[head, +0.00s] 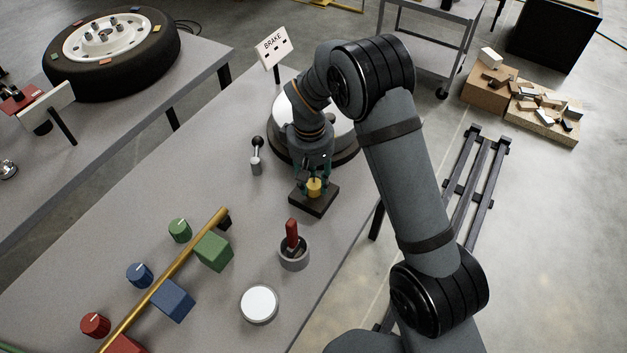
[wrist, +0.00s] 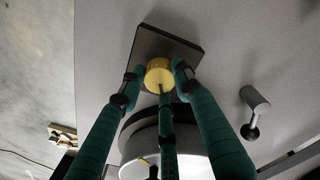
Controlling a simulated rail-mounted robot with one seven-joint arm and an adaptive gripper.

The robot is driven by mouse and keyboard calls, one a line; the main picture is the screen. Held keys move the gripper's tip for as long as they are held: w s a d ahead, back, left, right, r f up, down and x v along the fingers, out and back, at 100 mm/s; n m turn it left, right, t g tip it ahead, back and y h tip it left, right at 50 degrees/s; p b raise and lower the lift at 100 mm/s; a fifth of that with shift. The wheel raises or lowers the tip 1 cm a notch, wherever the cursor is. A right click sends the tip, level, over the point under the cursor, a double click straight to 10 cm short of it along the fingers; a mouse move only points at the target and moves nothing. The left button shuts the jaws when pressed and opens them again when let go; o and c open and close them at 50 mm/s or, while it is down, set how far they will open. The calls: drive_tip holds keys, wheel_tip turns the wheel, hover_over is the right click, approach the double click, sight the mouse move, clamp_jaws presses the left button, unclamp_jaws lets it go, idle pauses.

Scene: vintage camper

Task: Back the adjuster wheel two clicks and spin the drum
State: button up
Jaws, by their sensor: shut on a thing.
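The yellow adjuster wheel (head: 314,188) sits on a dark square plate (head: 313,203) on the grey bench. In the wrist view the yellow wheel (wrist: 159,76) shows a dark mark on its near edge. My gripper (head: 313,182) points down over the plate and is shut on the wheel, with its green fingers around it; the fingers also show in the wrist view (wrist: 159,82). The drum (head: 283,112), pale on top with a dark rim, stands just behind the plate, partly hidden by my arm. The drum (wrist: 190,160) also shows in the wrist view, partly behind the fingers.
A small ball-topped lever (head: 257,152) stands left of the drum, near a "BRAKE" sign (head: 272,47). A red-handled cup (head: 294,250), a white round pad (head: 259,304), a brass rail (head: 178,262) and coloured blocks and knobs lie nearer. A tyre (head: 110,70) rests on another bench.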

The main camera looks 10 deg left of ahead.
sight(312, 185)
drive_tip(key=shift+s+f, duration=0.1)
drive_tip(key=shift+s, duration=0.05)
drive_tip(key=o, duration=1.1)
drive_tip(key=shift+o, duration=0.2)
wheel_tip(312, 185, up, 12)
drive_tip(key=shift+a, duration=0.15)
drive_tip(key=shift+s, duration=0.1)
drive_tip(key=f, duration=1.2)
drive_tip(key=shift+w+d, duration=0.2)
drive_tip(key=shift+w, duration=0.05)
drive_tip(key=shift+r, duration=0.1)
